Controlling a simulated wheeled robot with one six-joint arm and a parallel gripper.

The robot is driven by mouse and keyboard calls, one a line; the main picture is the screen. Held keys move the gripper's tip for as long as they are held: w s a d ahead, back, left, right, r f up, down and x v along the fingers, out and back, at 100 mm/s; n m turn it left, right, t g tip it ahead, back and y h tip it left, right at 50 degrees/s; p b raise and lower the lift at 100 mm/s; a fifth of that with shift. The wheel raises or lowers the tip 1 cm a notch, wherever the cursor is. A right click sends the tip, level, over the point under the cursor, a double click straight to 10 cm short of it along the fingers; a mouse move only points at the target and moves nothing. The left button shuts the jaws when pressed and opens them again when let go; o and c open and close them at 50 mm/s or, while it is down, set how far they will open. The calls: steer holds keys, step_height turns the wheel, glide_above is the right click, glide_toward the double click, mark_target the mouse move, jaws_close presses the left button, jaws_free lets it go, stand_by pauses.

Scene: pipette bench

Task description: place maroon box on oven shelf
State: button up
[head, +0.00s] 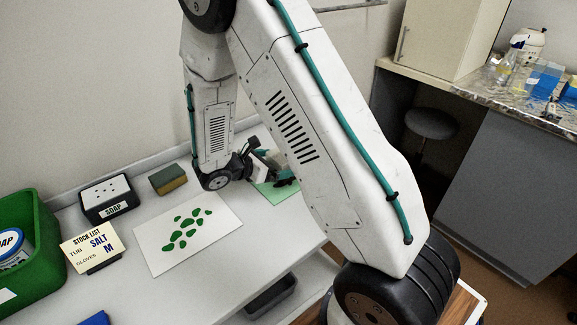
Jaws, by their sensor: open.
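My gripper (272,172) is low over the far right part of the white table, above a light green sheet. It is open, and I see nothing between its fingers. My own arm hides part of it and much of the table's right side. I cannot make out a maroon box in the head view. No oven or oven shelf shows either.
On the white table (90,270) are a green bin (45,225), a stock list sign (90,246), a black soap box (108,198), a sponge (168,179) and a green-spotted sheet (188,234). A stool (431,123) and cluttered counter (500,98) stand right.

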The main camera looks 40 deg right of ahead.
steer(key=shift+x, duration=1.95)
steer(key=c, duration=1)
steer(key=shift+c, duration=0.6)
steer(key=shift+r, duration=0.1)
